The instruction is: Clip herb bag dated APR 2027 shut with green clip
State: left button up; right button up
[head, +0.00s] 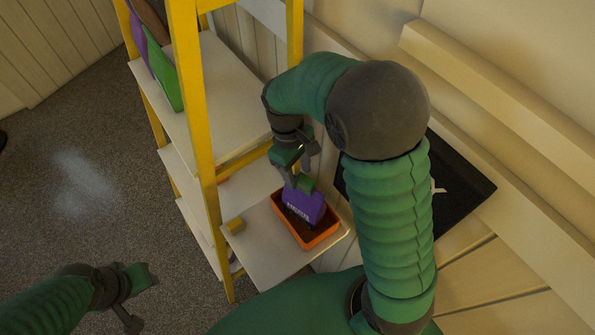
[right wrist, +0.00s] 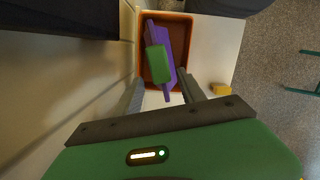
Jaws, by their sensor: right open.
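A purple bag (head: 305,206) with pale print too small to read stands in an orange tray (head: 318,241) on the low pull-out shelf. It also shows in the right wrist view (right wrist: 172,80), tilted in the tray. A green clip (right wrist: 157,64) sits across its upper part in that view; in the head view it shows at the bag's top (head: 304,183). My right gripper (head: 297,178) is open just above the clip and bag, its fingers apart on either side (right wrist: 162,92). I cannot tell whether they touch. My left gripper (head: 143,299) is open and empty, low at left.
A small yellow block (head: 235,225) lies on the shelf left of the tray. The yellow-framed rack (head: 190,80) holds purple and green packs (head: 163,75) higher up. A black panel (head: 466,190) lies right of my right arm, along the wall.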

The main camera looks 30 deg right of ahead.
jog(key=shift+s+d+r, duration=0.1)
jog(key=shift+r, duration=0.15)
notch_tip(320, 180, up, 16)
jog(key=w+a+b, duration=0.1)
jog(key=w+b, duration=0.2)
jog(key=b, duration=0.1)
